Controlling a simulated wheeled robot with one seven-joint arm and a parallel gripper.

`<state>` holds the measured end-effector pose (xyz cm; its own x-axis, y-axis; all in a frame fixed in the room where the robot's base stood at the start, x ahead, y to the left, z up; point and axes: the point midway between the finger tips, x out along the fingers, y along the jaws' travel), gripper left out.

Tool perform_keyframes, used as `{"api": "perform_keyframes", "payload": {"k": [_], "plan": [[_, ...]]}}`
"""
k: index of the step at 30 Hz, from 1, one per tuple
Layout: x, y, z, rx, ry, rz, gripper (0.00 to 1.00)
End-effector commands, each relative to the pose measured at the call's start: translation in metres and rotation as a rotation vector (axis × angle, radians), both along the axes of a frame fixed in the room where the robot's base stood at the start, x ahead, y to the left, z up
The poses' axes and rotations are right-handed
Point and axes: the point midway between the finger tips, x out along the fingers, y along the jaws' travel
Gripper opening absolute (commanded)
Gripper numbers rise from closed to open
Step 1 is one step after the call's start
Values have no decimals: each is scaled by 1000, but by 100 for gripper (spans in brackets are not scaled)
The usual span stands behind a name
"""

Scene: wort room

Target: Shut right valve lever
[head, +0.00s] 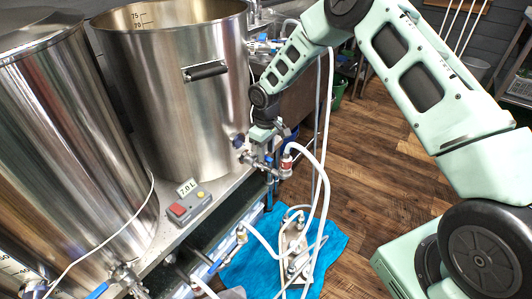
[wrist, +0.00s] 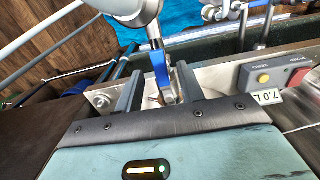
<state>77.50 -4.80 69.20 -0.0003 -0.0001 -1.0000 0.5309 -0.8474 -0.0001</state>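The right kettle (head: 180,90) is a tall steel pot with a valve (head: 256,160) low on its right side. In the wrist view the blue valve lever (wrist: 160,68) stands upright in the picture between the two dark fingers of my gripper (wrist: 158,88). The fingers are apart, with a gap showing on both sides of the lever. In the head view my gripper (head: 266,134) is at the valve, just above it, and its fingers partly hide the lever. A white hose (head: 322,165) runs from the valve's fitting.
A control box (head: 188,206) with a red button and a 7.0 L label sits on the stand's ledge. The left kettle (head: 75,140) has its own valve (head: 125,274) with a blue lever. A pump (head: 294,245) and hoses lie on a blue cloth (head: 333,241).

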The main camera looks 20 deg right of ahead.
Motion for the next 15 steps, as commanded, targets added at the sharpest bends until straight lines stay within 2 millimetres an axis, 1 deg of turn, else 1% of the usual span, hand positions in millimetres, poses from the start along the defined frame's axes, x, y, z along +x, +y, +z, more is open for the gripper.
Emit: {"api": "perform_keyframes", "payload": {"k": [1,5,13,14,15], "plan": [[0,0,-5,1,1,0,38],[0,0,-11,1,-1,0,38],[0,0,-13,0,0,0,38],[0,0,-13,0,0,0,35],[0,0,-13,0,0,0,24]]}}
